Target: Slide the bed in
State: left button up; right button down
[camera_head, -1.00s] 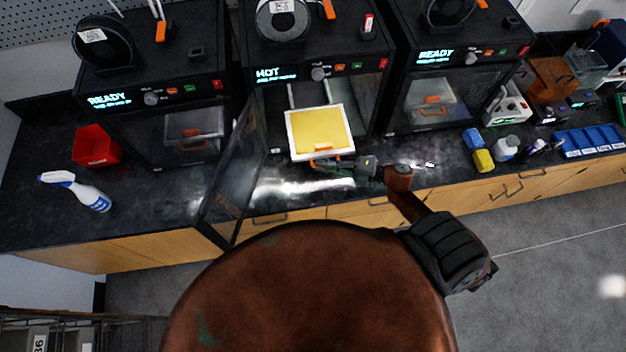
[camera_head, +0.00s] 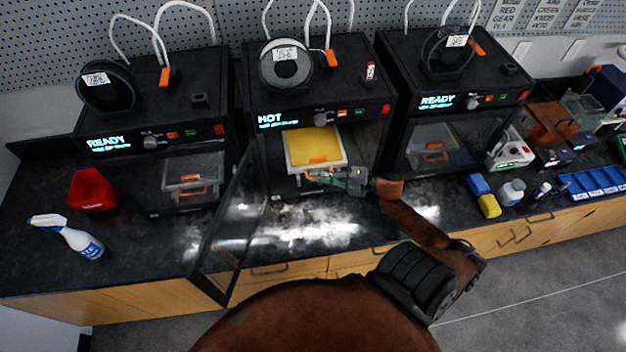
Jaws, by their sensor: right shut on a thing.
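The bed (camera_head: 332,162) is a white-framed plate with a yellow top and an orange front handle. It sits partly inside the open middle printer (camera_head: 357,114), whose display reads HOT, with its front part at the opening. My right gripper (camera_head: 318,175) is shut on the bed's front handle. The fingertips are small and partly merge with the handle. The printer's clear door (camera_head: 232,225) stands swung open to the left of the bed. My left gripper is not in view.
Printers marked READY stand at left (camera_head: 150,140) and right (camera_head: 455,100). Blue (camera_head: 479,184) and yellow (camera_head: 489,206) blocks lie right of my arm. The counter before the middle printer is clear.

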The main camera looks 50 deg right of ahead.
jog(key=shift+w+d+r, duration=0.1)
jog(key=shift+w+d, duration=0.05)
jog(key=shift+d, duration=0.05)
jog(key=c, duration=2.1)
grip_release()
jog(key=shift+w, duration=0.1)
